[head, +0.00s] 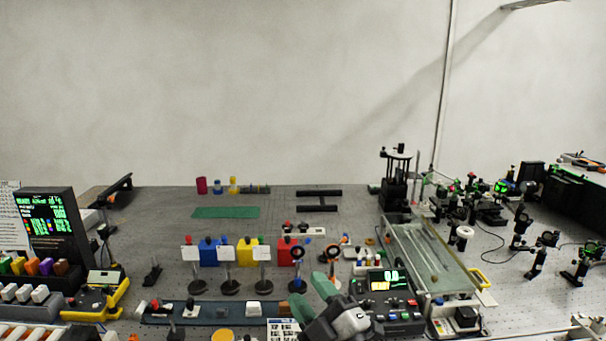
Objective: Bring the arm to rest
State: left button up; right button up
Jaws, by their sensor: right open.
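My right gripper (313,294) shows at the bottom centre of the head view. Its two greenish-grey fingers stand apart with nothing between them, and its grey wrist is below. It is over the front of the bench, left of a small display box (391,303). A dark post with a ring top (298,270) stands close behind the left finger; I cannot tell if they touch. My left gripper is not in the view.
The perforated bench (350,230) is crowded at the front. Cards on stands (227,270) and blue, yellow and red blocks are left of the gripper. A glass-topped rail unit (430,262) and optics stand right. The back middle, around a green mat (226,212), is more open.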

jog(key=s+d+f+m+g+h, duration=0.2)
jog(key=s+d+f+m+h, duration=0.1)
jog(key=d+f+m+h, duration=0.3)
jog(key=s+d+f+m+g+h, duration=0.25)
jog(key=d+f+m+h, duration=0.3)
jog(key=f, duration=0.35)
jog(key=s+d+f+m+g+h, duration=0.15)
jog(key=s+d+f+g, duration=0.35)
jog(key=s, duration=0.6)
jog(key=s+d+f+m+g, duration=0.3)
jog(key=s+f+g, duration=0.35)
jog(key=s, duration=0.45)
jog(key=s+f+b+x, duration=0.1)
jog(key=s+b+x, duration=0.2)
jog(key=x, duration=1.2)
jog(key=s+a+b+x, duration=0.1)
jog(key=s+b+x, duration=0.2)
jog(key=x, duration=1.2)
jog(key=s+d+f+b, duration=0.1)
jog(key=s+f+b, duration=0.2)
jog(key=s+f, duration=0.5)
jog(key=s+d+f+g+b, duration=0.1)
jog(key=s+d+f+b, duration=0.1)
jog(key=s+f, duration=0.6)
notch_tip(320, 180, down, 8)
jog(key=shift+s+r+b, duration=0.15)
jog(key=shift+s+b, duration=0.25)
jog(key=shift+b, duration=0.25)
jog(key=shift+d, duration=0.1)
grip_shut()
